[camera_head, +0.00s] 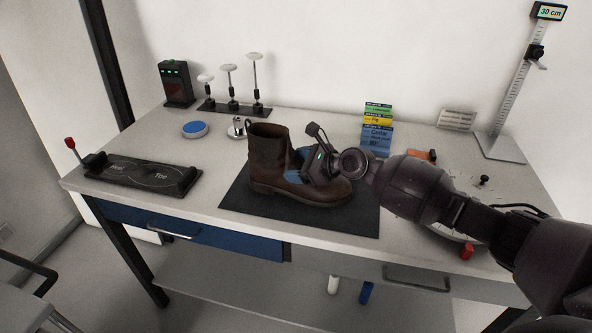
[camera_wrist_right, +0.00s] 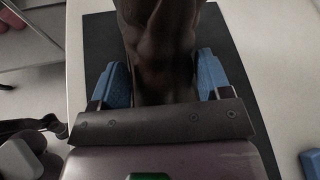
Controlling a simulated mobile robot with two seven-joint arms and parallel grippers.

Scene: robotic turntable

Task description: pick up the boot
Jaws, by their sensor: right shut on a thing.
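A brown leather boot (camera_head: 267,160) stands upright on a black mat (camera_head: 236,200) at the front middle of the table, its toe to the right. My right gripper (camera_head: 306,165) is at the boot's front, shut on it with blue finger pads. In the right wrist view the boot (camera_wrist_right: 160,45) fills the space between the two blue fingers (camera_wrist_right: 161,80), one on each side. The boot's sole appears to rest on the mat. My left gripper is not in view.
A black fixture (camera_head: 145,174) with a red-knobbed lever is at the left. Stands with white discs (camera_head: 230,85) are at the back. Coloured cards (camera_head: 377,128) and a height gauge (camera_head: 500,147) are toward the right. A blue disc (camera_head: 195,129) lies behind.

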